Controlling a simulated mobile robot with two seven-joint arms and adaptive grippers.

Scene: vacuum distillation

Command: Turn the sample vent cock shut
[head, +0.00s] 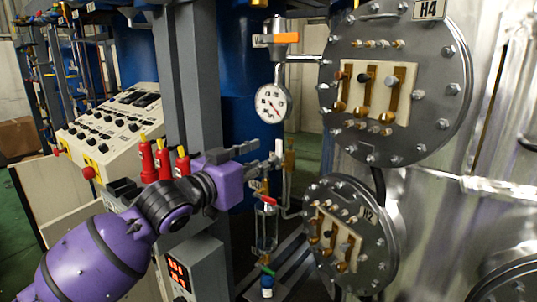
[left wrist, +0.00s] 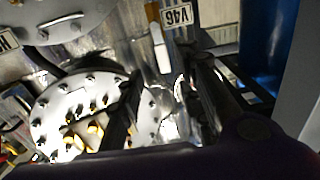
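A small cock with a brass body (head: 290,160) and a pale upright lever (head: 278,149) sits on the pipework above a glass sample vessel (head: 266,228). I take it for the sample vent cock. Contact with the lever cannot be told.
A round flanged plate marked H4 (head: 440,120) and a smaller one marked H2 (head: 375,225) stand right of the cock. A gauge (head: 271,103) and an orange-handled valve (head: 286,38) are above it. A grey column (head: 186,80) and control panel (head: 112,125) are left.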

